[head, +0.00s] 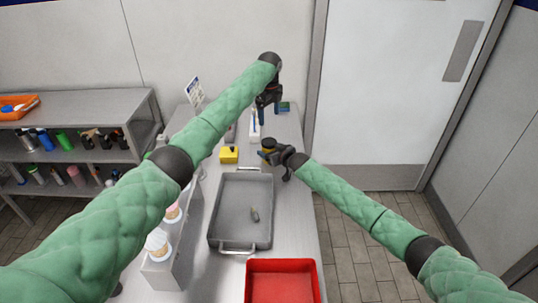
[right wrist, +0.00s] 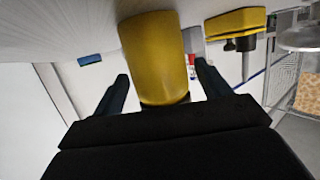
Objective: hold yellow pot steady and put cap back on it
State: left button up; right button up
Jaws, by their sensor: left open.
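The yellow pot (right wrist: 155,55) stands on the table between the two fingers of my right gripper (right wrist: 163,80) in the right wrist view, which shows the table at the top. Narrow gaps show between pot and fingers, so this gripper looks open around it. In the head view the pot (head: 266,152) is mostly hidden by the right gripper (head: 284,162), with something dark at its top. I cannot tell whether that is the cap. My left gripper (head: 266,108) is open, pointing down beyond the pot; I see nothing held in it.
A yellow block with a black part (head: 229,155) sits left of the pot. A grey tray (head: 240,228) holds a small dark item. A red bin (head: 281,283) is at the near end, a stand with cones (head: 165,264) at left. A white item (head: 254,127) lies near the left gripper.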

jog(key=shift+s+d+b, duration=0.3)
jog(key=shift+s, duration=0.2)
jog(key=b+v, duration=0.1)
jog(key=v, duration=0.4)
jog(key=shift+s+d+r+b, duration=0.15)
jog(key=shift+s+b, duration=0.05)
jog(key=shift+b, duration=0.1)
jog(key=shift+s+d+r, duration=0.25)
jog(key=shift+s+r, duration=0.05)
jog(key=shift+s, duration=0.05)
